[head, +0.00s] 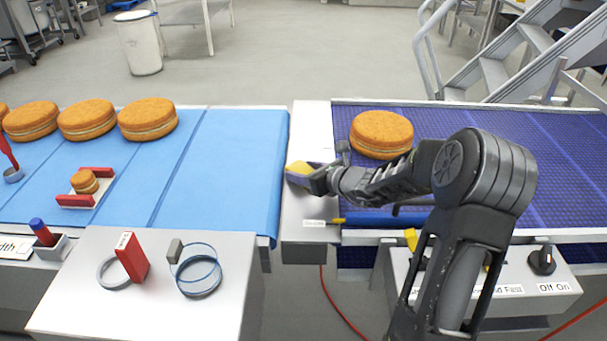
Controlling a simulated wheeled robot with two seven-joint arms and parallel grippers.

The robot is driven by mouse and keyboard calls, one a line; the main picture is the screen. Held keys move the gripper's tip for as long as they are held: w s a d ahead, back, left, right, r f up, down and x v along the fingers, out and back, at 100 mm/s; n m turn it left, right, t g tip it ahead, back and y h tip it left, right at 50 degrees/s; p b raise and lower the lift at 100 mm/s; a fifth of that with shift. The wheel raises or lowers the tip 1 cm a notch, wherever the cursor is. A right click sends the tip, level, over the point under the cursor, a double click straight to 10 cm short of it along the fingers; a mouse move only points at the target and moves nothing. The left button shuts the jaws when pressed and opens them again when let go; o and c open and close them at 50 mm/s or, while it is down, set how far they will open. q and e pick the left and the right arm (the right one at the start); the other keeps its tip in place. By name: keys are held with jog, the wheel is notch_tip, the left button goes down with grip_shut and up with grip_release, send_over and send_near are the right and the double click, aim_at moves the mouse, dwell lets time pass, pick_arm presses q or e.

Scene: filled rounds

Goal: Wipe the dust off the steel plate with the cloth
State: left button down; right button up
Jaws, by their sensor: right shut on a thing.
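The steel plate (311,125) is the pale strip between the blue belt and the purple mesh belt. My right gripper (308,174) is over the plate's middle, near its left edge, shut on a small yellow cloth (298,167). The cloth is at the plate's surface or just above it; I cannot tell if they touch. The gripper and cloth hide part of the plate. No dust can be made out on the bare parts. My left gripper is not in view.
Several round cakes (87,119) sit on the blue belt (225,150), and one cake (381,134) is on the purple belt (540,170) behind my right arm. A front table (150,300) holds a red block (131,257) and rings (198,276). A control box (520,278) is at right.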

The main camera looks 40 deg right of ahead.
aim_at(307, 165)
jog(key=shift+w, duration=0.1)
jog(key=shift+w+d+f, duration=0.1)
jog(key=shift+w+d, duration=0.7)
jog(key=shift+w, duration=0.2)
jog(key=shift+w+d, duration=0.2)
jog(key=shift+f, duration=0.1)
jog(key=shift+p, duration=0.3)
jog(key=shift+w+d+p, duration=0.55)
jog(key=shift+w+d, duration=0.35)
jog(key=shift+w, duration=0.2)
jog(key=shift+w+d, duration=0.15)
jog(key=shift+w, duration=0.1)
